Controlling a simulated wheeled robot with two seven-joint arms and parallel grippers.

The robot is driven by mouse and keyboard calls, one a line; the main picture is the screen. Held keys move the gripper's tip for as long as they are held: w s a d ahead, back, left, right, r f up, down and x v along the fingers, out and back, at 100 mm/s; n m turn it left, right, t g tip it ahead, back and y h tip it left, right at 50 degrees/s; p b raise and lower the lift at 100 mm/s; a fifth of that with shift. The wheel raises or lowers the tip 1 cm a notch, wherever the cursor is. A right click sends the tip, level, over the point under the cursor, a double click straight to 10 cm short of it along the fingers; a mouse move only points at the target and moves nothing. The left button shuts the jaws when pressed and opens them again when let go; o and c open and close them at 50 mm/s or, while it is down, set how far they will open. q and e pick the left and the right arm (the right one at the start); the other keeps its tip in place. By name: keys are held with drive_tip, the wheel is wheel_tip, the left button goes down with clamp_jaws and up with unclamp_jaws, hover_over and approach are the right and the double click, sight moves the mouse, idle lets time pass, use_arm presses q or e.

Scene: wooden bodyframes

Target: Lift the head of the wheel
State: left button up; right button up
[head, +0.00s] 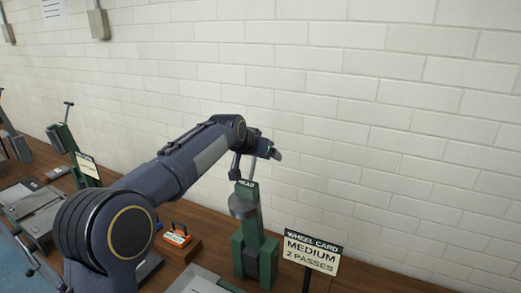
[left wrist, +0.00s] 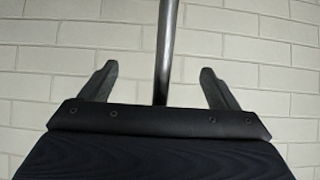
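The green wheel machine (head: 252,257) stands on the wooden bench, with a plate marked HEAD (head: 247,184) and a grey round part (head: 243,205) at its top. A dark upright rod (head: 235,168) rises beside the HEAD plate. My left gripper (head: 272,150) is above the machine, at the end of my arm. In the left wrist view the left gripper (left wrist: 158,75) has its fingers wide apart. A metal rod (left wrist: 167,45) runs between them, apart from both fingers. My right gripper is not in view.
A wheel card (head: 311,255) reading MEDIUM, 2 PASSES stands right of the machine. A small wooden block with an orange top (head: 178,236) lies left of it. Other green bench tools (head: 68,140) stand farther left. A white brick wall (head: 380,130) closes the back.

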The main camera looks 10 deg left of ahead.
use_arm(q)
drive_tip(key=b+v, duration=0.2)
drive_tip(key=v, duration=0.5)
drive_tip(key=shift+s+r, duration=0.1)
drive_tip(key=shift+r, duration=0.05)
drive_tip(key=shift+s+a+r, duration=0.1)
drive_tip(key=shift+s+r, duration=0.25)
